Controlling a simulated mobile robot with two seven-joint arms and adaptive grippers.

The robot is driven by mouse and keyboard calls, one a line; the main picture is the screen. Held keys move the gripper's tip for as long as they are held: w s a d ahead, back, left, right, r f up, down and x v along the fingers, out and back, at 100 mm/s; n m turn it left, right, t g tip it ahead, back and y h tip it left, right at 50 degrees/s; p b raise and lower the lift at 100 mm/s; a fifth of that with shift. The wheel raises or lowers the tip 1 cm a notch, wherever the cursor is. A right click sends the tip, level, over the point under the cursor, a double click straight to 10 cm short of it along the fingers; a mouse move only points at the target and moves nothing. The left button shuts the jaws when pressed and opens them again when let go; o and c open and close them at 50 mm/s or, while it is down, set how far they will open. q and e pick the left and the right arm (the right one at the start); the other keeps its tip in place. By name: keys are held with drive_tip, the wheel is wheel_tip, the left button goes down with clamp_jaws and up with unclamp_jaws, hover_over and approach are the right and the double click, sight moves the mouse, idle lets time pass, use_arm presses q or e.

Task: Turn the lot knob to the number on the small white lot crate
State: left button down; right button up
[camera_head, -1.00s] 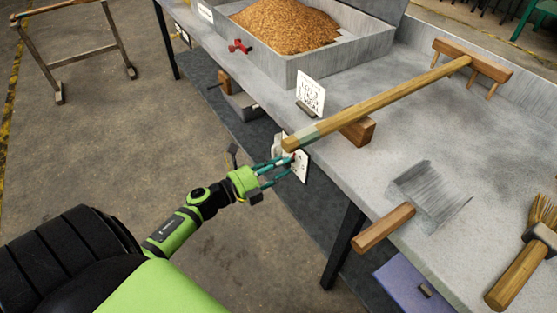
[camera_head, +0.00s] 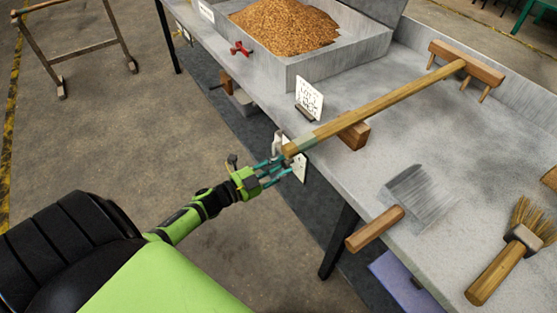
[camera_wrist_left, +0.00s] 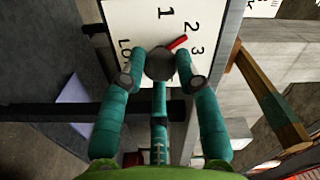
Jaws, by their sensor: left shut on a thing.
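The lot knob (camera_wrist_left: 159,63) is a round grey knob with a red pointer, on a white plate (camera_wrist_left: 118,18) marked with 1, 2 and 3. In the left wrist view the pointer points toward the 2. My left gripper (camera_wrist_left: 168,72) is shut on the knob, with teal fingers on both sides of it. In the head view the left gripper (camera_head: 284,170) is at the white plate (camera_head: 299,171) on the bench's front side, and the knob is hidden. I cannot pick out the small white lot crate or read its number. My right gripper is not in view.
A wooden rake (camera_head: 390,98) lies on the grey bench (camera_head: 395,155), its handle end above my left gripper. A scraper (camera_head: 377,227), a brush (camera_head: 497,270), a text card (camera_head: 309,98) and a grain tray (camera_head: 305,68) are also there.

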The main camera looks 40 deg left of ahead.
use_arm(q)
drive_tip(key=shift+s+d+n, duration=0.1)
drive_tip(key=shift+d+n, duration=0.15)
drive_tip(key=shift+n, duration=0.15)
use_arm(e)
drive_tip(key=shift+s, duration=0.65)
use_arm(q)
drive_tip(key=c, duration=0.9)
unclamp_jaws()
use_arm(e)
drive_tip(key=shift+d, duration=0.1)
use_arm(q)
drive_tip(key=shift+a, duration=0.1)
drive_tip(key=shift+s+a, duration=0.2)
drive_tip(key=shift+s, duration=0.1)
drive_tip(key=v, duration=1.1)
drive_tip(key=shift+s, duration=0.1)
